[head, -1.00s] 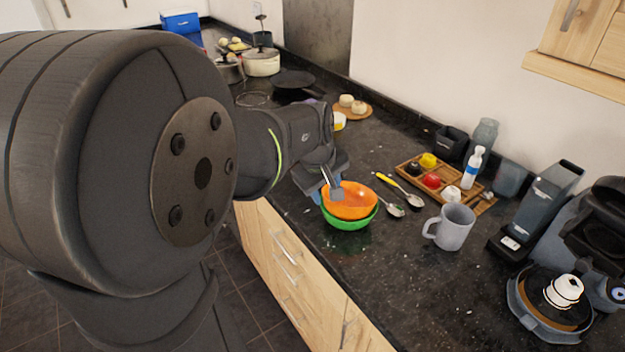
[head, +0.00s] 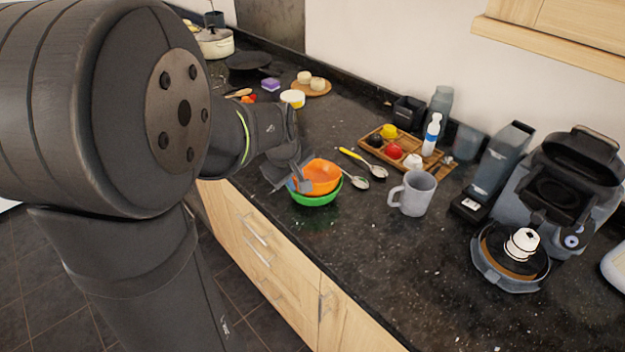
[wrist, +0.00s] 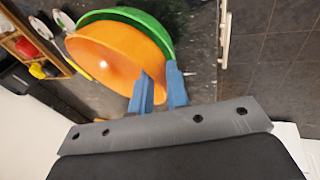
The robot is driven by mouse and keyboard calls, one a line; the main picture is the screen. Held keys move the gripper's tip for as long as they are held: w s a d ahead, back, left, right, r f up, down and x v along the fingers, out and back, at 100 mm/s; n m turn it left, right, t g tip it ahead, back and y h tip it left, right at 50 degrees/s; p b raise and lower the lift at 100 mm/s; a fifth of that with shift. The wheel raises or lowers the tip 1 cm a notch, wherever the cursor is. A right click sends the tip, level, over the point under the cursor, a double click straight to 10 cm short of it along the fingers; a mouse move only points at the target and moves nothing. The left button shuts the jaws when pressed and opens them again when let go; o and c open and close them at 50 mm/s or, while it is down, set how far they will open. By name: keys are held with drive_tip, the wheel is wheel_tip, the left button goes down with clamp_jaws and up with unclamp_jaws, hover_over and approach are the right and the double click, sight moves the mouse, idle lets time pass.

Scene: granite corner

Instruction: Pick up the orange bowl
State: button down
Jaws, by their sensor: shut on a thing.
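The orange bowl (head: 321,174) is tilted, above and partly inside the green bowl (head: 318,199) near the counter's front edge. My gripper (head: 299,180) is at the orange bowl's left side in the head view. In the wrist view, its blue fingers (wrist: 158,92) are shut on the rim of the orange bowl (wrist: 112,58). The green bowl (wrist: 152,24) shows behind it there. I cannot tell whether the two bowls still touch.
A grey mug (head: 413,193) and spoons (head: 357,180) lie to the right of the bowls. A wooden tray (head: 437,171) with small items stands behind. A coffee machine (head: 560,190) is at the right.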

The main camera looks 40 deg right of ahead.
drive_tip(key=shift+r, duration=0.15)
drive_tip(key=shift+r, duration=0.65)
wheel_tip(320, 180, up, 3)
drive_tip(key=s+d+r, duration=0.2)
drive_tip(key=s+r, duration=0.4)
drive_tip(key=s, duration=0.5)
drive_tip(key=w+f+m+h, duration=0.1)
drive_tip(key=w, duration=0.3)
drive_tip(key=w+a+f+m+h, duration=0.1)
drive_tip(key=w+m, duration=0.1)
drive_tip(key=w, duration=0.3)
drive_tip(key=w+a+f+m+h, duration=0.1)
drive_tip(key=w, duration=0.3)
drive_tip(key=shift+w+f+g, duration=0.2)
drive_tip(key=shift+f+g, duration=0.1)
drive_tip(key=shift+f, duration=2.05)
drive_tip(key=shift+f, duration=0.1)
drive_tip(key=shift+f, duration=0.5)
